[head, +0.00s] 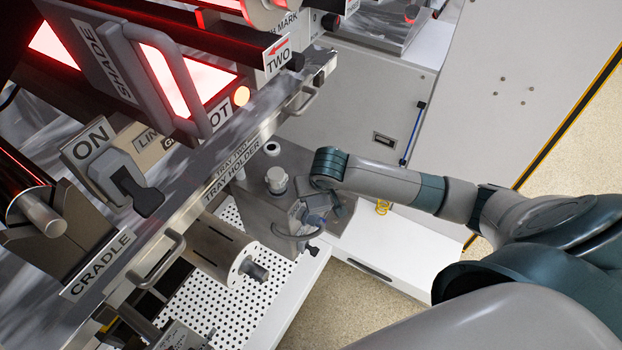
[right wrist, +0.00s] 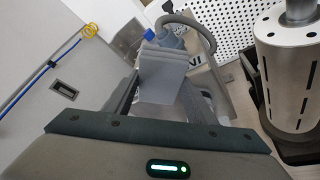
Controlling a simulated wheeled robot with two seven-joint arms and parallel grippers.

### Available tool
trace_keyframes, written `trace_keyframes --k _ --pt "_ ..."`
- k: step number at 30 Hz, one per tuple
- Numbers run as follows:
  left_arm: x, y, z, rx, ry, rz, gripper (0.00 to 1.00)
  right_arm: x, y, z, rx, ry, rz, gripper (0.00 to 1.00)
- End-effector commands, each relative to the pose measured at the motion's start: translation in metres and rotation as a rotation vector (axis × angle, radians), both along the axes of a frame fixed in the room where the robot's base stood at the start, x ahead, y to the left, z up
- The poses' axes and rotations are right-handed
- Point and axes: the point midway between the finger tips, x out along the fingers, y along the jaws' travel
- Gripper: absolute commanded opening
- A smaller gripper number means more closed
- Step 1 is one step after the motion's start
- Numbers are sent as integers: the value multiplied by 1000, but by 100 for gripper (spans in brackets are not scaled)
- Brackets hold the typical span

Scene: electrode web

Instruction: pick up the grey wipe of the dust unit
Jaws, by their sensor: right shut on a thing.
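The grey wipe (right wrist: 163,78) is a folded grey pad between the fingers of my right gripper (right wrist: 160,95) in the right wrist view. The right gripper is shut on it. In the head view the right gripper (head: 320,208) is at the right side of the dust unit (head: 258,205), a grey metal box with a curved handle. The unit's label is partly hidden behind the wipe and finger in the wrist view. I cannot tell whether the wipe still touches the unit. A blue piece (right wrist: 151,34) shows just beyond the wipe. My left gripper is not in view.
The tray holder rail (head: 225,165) with handles runs above. A white ledge (head: 380,245) and grey cabinet panels lie to the right.

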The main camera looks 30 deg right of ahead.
Motion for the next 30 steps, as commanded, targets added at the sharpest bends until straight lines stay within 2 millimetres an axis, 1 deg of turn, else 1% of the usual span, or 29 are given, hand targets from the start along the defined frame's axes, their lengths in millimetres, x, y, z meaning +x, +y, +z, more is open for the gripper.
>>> trace_keyframes --k 1,3,6,9,24,25,27,30 --pt "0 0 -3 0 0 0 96 -8 2 -1 0 -1 1 26" --pt "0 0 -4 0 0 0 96 -17 4 -1 0 0 1 26" --pt "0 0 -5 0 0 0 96 -26 7 -1 1 0 1 26" --pt "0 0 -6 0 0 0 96 -30 7 0 -1 -1 -1 26" --pt "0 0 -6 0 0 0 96 -32 8 1 0 -1 -1 26" --pt "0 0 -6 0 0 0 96 -32 8 0 0 -1 -1 46" --pt "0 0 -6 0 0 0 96 -32 8 0 0 -1 -1 33" --pt "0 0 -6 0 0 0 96 -32 8 0 0 -1 -1 33"
